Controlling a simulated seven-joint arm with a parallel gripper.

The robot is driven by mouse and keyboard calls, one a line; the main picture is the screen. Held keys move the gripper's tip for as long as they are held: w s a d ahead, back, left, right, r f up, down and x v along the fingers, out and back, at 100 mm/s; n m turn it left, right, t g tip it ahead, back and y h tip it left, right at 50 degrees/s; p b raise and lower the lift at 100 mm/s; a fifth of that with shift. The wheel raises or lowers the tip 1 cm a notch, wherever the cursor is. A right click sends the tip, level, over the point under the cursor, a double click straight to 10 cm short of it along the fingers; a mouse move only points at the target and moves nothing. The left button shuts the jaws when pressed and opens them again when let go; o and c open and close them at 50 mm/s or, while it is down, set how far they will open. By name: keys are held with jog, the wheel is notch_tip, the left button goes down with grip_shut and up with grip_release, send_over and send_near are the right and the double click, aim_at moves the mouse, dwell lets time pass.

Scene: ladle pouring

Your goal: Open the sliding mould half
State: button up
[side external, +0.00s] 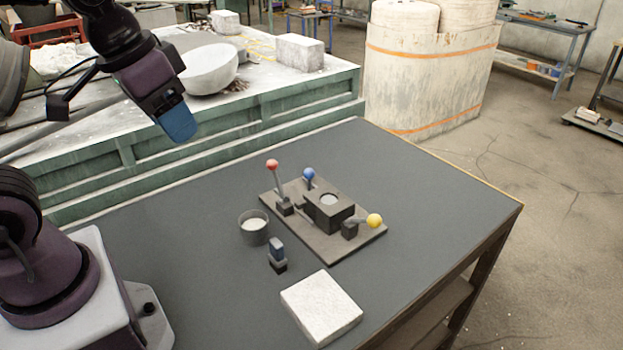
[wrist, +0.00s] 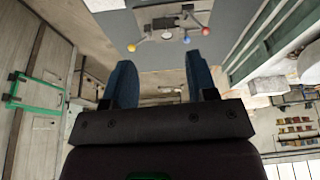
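The dark mould block (side external: 328,212) with a pale round opening on top sits on a flat base plate (side external: 360,243) on the table. Levers with a red knob (side external: 272,163), a blue knob (side external: 309,174) and a yellow knob (side external: 374,220) stand around it. I cannot tell whether the mould halves are apart. My gripper (side external: 180,130) hangs well above and left of the fixture, touching nothing. In the wrist view its blue fingers (wrist: 160,75) are spread with nothing between them.
A white slab (side external: 321,307) lies in front. The dark table (side external: 180,225) is clear on the left. A green-sided bench (side external: 215,155) runs behind.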

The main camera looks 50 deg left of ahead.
jog(key=w+a+f+n+g, duration=0.1)
jog(key=w+a+f, duration=0.1)
jog(key=w, duration=0.4)
jog(key=w+a+f+n+g, duration=0.1)
jog(key=w+a+f, duration=0.1)
jog(key=w, duration=0.3)
jog(key=n+h, duration=0.2)
jog(key=n, duration=0.2)
send_near(309, 175)
jog(key=shift+g, duration=0.3)
jog(key=f, duration=0.3)
jog(key=w+f, duration=0.1)
jog(key=f, duration=0.2)
jog(key=w+f, duration=0.1)
jog(key=f, duration=0.3)
jog(key=shift+w+d+f, duration=0.1)
jog(key=shift+w+d, duration=0.05)
jog(key=shift+d, duration=0.2)
jog(key=shift+c, duration=0.4)
